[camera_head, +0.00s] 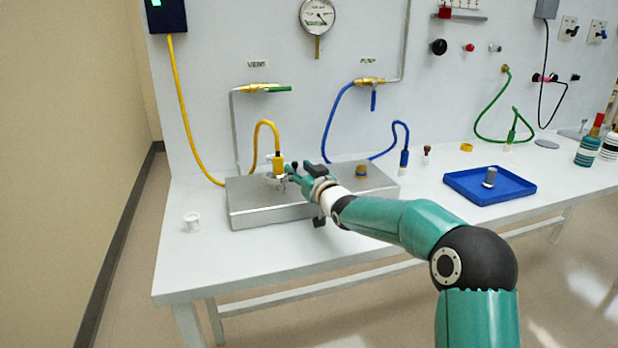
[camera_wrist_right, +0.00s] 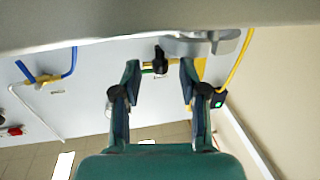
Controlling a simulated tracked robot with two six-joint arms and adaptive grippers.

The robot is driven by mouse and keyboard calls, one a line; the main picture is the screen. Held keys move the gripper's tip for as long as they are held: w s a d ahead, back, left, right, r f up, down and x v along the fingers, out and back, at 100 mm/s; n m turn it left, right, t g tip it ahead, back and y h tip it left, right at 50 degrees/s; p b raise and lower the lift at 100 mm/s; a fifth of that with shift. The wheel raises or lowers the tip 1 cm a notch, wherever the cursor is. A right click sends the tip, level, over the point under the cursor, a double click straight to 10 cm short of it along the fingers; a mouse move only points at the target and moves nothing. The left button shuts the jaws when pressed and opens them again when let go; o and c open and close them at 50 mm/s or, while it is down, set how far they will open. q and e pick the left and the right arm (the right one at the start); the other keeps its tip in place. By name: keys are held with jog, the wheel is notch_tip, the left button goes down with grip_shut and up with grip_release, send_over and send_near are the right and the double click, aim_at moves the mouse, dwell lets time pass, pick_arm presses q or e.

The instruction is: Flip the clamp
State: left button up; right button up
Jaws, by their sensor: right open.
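The clamp (camera_wrist_right: 205,45) shows in the right wrist view as a grey metal piece with a black knob or handle end (camera_wrist_right: 160,60). In the head view the clamp is mostly hidden by my gripper, at the base of the yellow hose's fitting (camera_head: 278,161) on the steel box (camera_head: 262,212). My right gripper (camera_head: 287,178) reaches in from the right, low over the box top. In the wrist view its fingers (camera_wrist_right: 160,76) are open, one on each side of the black end, with visible gaps. I cannot tell whether they touch it. My left gripper is out of view.
A second port with a yellow fitting (camera_head: 360,171) is on the box, right of my gripper. A blue hose (camera_head: 331,125) hangs behind it. A white spool-like part (camera_head: 192,222) stands left of the box. A blue tray (camera_head: 512,192) lies farther right. The table front (camera_head: 270,262) is clear.

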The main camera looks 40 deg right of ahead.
jog(key=s, duration=0.6)
jog(key=shift+a, duration=0.35)
